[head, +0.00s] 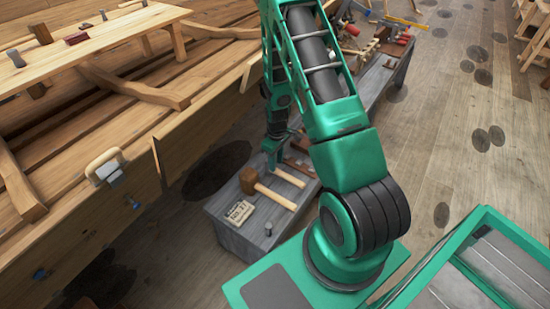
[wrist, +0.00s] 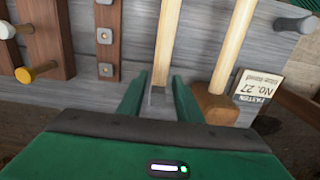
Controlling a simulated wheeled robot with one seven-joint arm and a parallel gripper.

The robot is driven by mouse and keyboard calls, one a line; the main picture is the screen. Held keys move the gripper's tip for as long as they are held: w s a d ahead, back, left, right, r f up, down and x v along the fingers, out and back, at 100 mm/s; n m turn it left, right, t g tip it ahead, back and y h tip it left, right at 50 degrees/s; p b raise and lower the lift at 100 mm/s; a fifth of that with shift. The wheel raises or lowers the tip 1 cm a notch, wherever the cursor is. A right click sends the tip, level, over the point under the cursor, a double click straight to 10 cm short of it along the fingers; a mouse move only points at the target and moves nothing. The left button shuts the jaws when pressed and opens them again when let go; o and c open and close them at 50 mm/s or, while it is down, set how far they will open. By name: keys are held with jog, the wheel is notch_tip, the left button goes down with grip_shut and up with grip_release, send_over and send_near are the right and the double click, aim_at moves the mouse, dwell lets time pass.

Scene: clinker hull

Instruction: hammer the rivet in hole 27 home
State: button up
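My gripper (wrist: 158,84) is open above the grey bench, its fingers on either side of a pale wooden handle (wrist: 165,40). I cannot tell how close the fingers are to it. A grey piece shows between the fingers at the handle's lower end; its shape is mostly hidden. A wooden mallet (head: 250,180) lies beside it, to the right in the wrist view (wrist: 216,106). Blue rivets (head: 133,203) (head: 40,273) show on the hull side (head: 70,235). No hole number is readable there.
A dark cylinder (head: 268,228) stands near the bench's front end. A clamp (head: 105,168) sits on the hull edge. Dark wooden racks (wrist: 105,42) with pegs or metal plates lie left in the wrist view. Open floor (head: 450,130) is on the right.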

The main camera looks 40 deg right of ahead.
jog(key=shift+f, duration=2.5)
grip_shut()
jog(key=shift+r, duration=0.6)
dwell(0.3)
jog(key=shift+r, duration=4.05)
jog(key=c, duration=0.5)
grip_release()
jog(key=shift+c, duration=0.2)
grip_shut()
